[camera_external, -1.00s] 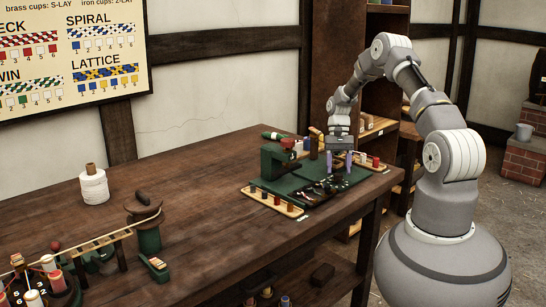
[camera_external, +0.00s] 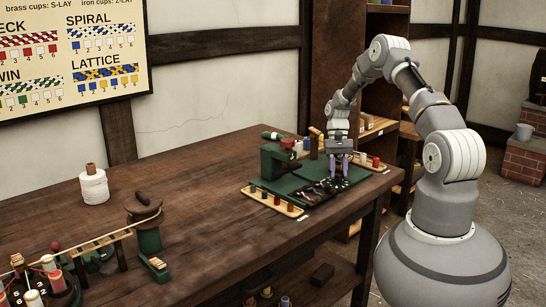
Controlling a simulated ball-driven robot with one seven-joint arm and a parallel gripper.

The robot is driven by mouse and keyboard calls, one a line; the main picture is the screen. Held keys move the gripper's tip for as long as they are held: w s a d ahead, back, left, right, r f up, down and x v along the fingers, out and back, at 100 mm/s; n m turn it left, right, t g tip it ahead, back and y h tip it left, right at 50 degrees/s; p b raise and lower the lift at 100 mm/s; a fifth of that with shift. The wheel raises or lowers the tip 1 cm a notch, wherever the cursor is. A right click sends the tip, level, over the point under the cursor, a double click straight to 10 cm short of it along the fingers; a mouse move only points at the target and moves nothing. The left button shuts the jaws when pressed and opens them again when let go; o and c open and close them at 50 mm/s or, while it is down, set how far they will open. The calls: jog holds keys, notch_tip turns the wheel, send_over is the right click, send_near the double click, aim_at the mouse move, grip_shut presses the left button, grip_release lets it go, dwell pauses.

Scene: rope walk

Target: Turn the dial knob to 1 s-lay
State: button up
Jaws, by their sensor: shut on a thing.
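A dark green machine (camera_external: 277,163) with a flat green base stands at the far right end of the wooden table. My gripper (camera_external: 339,177) points down over the right part of that base, with its pale purple fingers close together. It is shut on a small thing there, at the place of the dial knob. The knob is mostly hidden by the fingers, and its pointer and marks are too small to read.
Wooden trays with coloured bobbins lie at the front (camera_external: 275,204) and back right (camera_external: 372,165) of the machine. The table's middle (camera_external: 205,185) is clear.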

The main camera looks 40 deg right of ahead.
jog(key=n+h+p, duration=0.1)
jog(key=n, duration=0.1)
jog(key=shift+a+r+n, duration=0.1)
jog(key=shift+n, duration=0.3)
jog(key=n+g+h+p, duration=0.1)
jog(key=n+p, duration=0.1)
jog(key=n, duration=0.2)
jog(key=shift+w, duration=0.1)
jog(key=shift+n+h, duration=0.3)
jog(key=o, duration=1)
jog(key=shift+o, duration=0.2)
jog(key=p+v, duration=0.2)
jog(key=v, duration=0.5)
jog(key=shift+r, duration=0.25)
jog(key=shift+w, duration=0.2)
